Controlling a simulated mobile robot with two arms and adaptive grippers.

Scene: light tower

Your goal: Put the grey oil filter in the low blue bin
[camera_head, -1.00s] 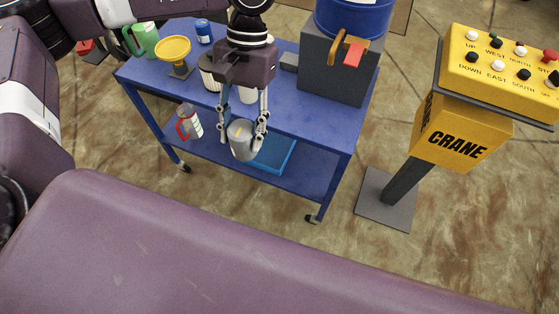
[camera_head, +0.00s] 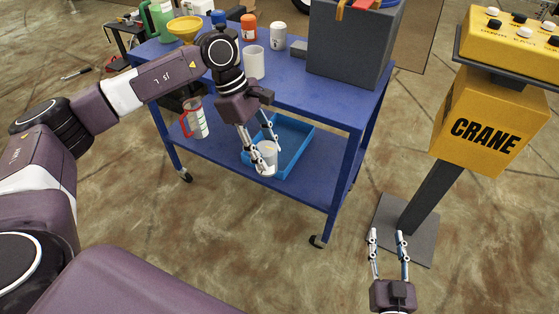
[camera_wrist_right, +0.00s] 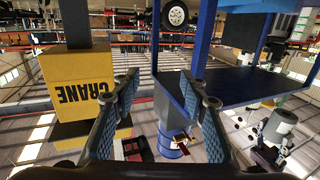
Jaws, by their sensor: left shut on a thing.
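The grey oil filter (camera_head: 265,160) is held between the fingers of my left gripper (camera_head: 262,157), which reaches down past the front edge of the cart's top. The low blue bin (camera_head: 297,161) sits on the cart's lower shelf, just behind and to the right of the filter in the head view. The filter overlaps the bin's front left part; I cannot tell whether it is over the bin or in front of it. My right gripper (camera_head: 388,238) is open and empty, low in front of the crane pedestal; its spread fingers also show in the right wrist view (camera_wrist_right: 160,92).
The blue cart's top (camera_head: 285,92) carries a grey box (camera_head: 345,45), a white cup (camera_head: 253,62), jars and a yellow funnel (camera_head: 184,28). A red-handled jug (camera_head: 196,120) stands left on the lower shelf. The yellow crane panel (camera_head: 485,125) stands right. Floor in front is clear.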

